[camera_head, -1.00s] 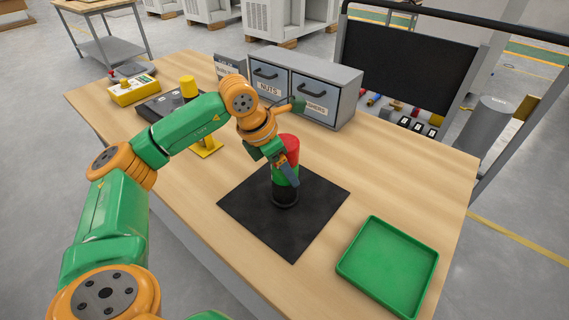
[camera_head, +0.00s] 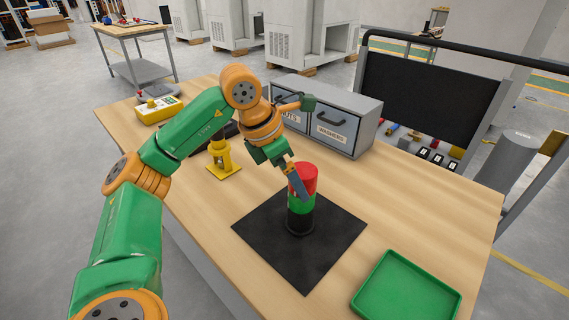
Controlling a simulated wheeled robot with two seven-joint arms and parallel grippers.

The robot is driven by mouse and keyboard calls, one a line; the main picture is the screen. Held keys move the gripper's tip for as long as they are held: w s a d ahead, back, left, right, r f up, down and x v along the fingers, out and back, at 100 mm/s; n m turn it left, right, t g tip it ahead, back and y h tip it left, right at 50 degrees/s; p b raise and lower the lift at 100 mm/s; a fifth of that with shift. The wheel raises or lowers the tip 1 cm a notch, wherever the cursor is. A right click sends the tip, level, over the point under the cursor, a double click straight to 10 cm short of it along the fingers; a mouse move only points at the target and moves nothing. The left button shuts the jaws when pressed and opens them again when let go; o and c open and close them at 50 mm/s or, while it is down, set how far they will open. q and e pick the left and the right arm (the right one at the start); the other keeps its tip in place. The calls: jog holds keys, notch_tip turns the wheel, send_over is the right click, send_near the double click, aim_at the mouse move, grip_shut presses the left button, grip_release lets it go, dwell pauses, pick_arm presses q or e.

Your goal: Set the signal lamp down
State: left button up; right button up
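The signal lamp (camera_head: 300,208) is a short column with a red top, a green band and a black base. It stands upright on a black mat (camera_head: 268,244) on the wooden workbench. My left gripper (camera_head: 296,181) is at the upper left of the lamp, angled down. One blue-grey finger crosses in front of the red and green parts; the other finger is hidden. The gripper looks open around the lamp's upper part, though contact cannot be made out. My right gripper is not in view.
A green tray (camera_head: 407,292) lies at the bench's front right. Grey drawers (camera_head: 340,128) stand at the back. A yellow stand (camera_head: 222,160) and a yellow control box (camera_head: 157,110) are to the left.

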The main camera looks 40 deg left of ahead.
pick_arm(q)
jog(key=v, duration=0.5)
jog(key=shift+r, duration=0.1)
